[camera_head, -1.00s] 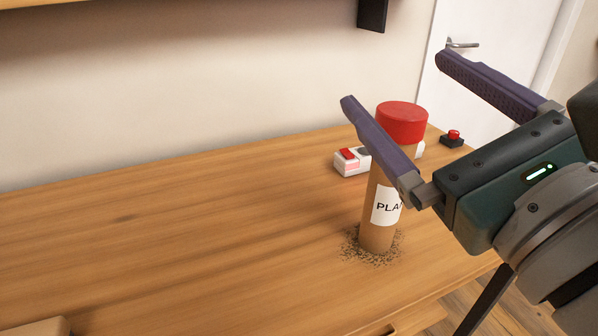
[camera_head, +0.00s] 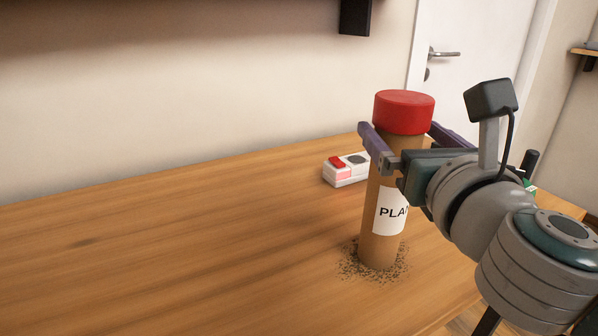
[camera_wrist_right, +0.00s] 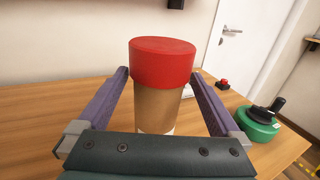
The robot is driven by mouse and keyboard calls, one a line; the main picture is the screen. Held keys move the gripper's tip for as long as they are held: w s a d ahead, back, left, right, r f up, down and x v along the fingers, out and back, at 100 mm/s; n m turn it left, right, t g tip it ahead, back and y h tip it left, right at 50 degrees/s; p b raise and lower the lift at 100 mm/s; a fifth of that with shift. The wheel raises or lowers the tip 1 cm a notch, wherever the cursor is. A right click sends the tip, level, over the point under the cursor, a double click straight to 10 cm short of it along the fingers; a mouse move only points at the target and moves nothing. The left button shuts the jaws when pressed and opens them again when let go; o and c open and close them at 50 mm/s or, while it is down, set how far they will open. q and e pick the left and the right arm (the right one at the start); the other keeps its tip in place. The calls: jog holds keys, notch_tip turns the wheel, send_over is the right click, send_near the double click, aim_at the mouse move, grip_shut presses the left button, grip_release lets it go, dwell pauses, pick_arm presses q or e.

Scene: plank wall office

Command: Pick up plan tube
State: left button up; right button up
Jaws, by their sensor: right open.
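The plan tube (camera_head: 380,235) is a brown cardboard cylinder with a red cap and a white label reading "PLA", the rest hidden by my arm. It stands upright on the wooden desk, with dark specks around its foot. My right gripper (camera_head: 405,140) is open, with its purple fingers on either side of the tube just below the cap. In the right wrist view the tube (camera_wrist_right: 160,105) stands between the two fingers (camera_wrist_right: 163,95), with a gap visible on both sides. My left gripper is not in view.
A white box with red and dark tops (camera_head: 346,172) sits on the desk behind the tube, to its left. In the right wrist view a green round device (camera_wrist_right: 258,122) and a small red button (camera_wrist_right: 223,84) lie to the right. The desk's left side (camera_head: 150,250) is clear.

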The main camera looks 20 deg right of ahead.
jog(key=shift+x, duration=0.8)
jog(key=shift+f, duration=0.1)
jog(key=shift+c, duration=0.2)
grip_shut()
